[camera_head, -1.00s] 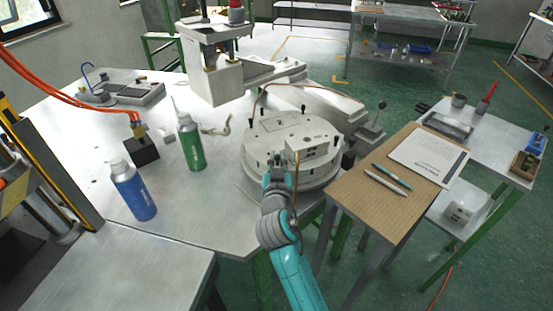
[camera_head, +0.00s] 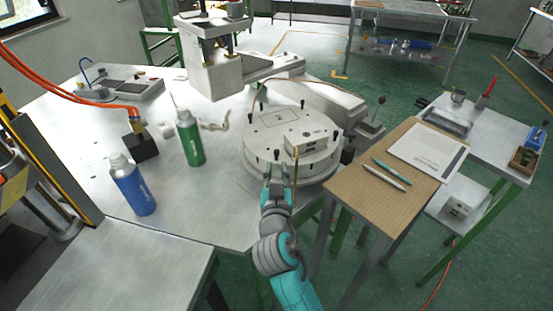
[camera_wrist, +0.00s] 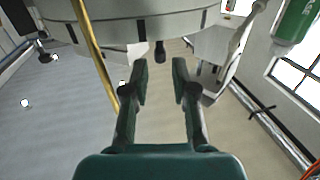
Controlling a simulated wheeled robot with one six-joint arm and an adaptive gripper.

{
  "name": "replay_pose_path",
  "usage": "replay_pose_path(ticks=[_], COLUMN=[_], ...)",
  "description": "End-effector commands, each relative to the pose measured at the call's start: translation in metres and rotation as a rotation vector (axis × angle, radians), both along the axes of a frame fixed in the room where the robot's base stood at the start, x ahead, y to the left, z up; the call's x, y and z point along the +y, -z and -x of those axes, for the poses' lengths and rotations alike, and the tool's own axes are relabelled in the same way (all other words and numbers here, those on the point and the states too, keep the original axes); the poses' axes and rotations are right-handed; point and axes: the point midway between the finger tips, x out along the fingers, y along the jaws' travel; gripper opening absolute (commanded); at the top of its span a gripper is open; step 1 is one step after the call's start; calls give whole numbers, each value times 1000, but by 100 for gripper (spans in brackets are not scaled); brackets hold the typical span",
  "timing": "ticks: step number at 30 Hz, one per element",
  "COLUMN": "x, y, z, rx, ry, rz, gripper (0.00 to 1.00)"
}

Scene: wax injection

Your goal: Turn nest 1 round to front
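The round, pale grey turntable (camera_head: 262,137) sits at the table's front right edge, with dark pegs around its rim. A light block (camera_head: 312,143) stands on its front right part. My gripper (camera_head: 279,170) is just in front of the turntable's near rim. In the wrist view my gripper (camera_wrist: 162,75) is open and empty. A dark peg (camera_wrist: 160,52) hangs from the rim (camera_wrist: 185,25), between the finger lines but just beyond the tips.
A brass-coloured rod (camera_wrist: 92,50) runs close beside my fingers in the wrist view. A green bottle (camera_head: 190,138) and a blue bottle (camera_head: 132,186) stand left of the turntable. A brown side table (camera_head: 350,195) with pens and paper is close on the right. The press (camera_head: 212,70) stands behind.

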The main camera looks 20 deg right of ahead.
Motion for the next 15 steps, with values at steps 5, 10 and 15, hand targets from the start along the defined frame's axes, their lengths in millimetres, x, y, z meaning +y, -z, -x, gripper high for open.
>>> replay_pose_path(ticks=[5,10,15], x=[13,19,21], y=[1,1,0], z=[30,46,51], rx=[2,1,1], ry=[-2,-1,0], rz=[0,1,0], gripper=[27,27,27])
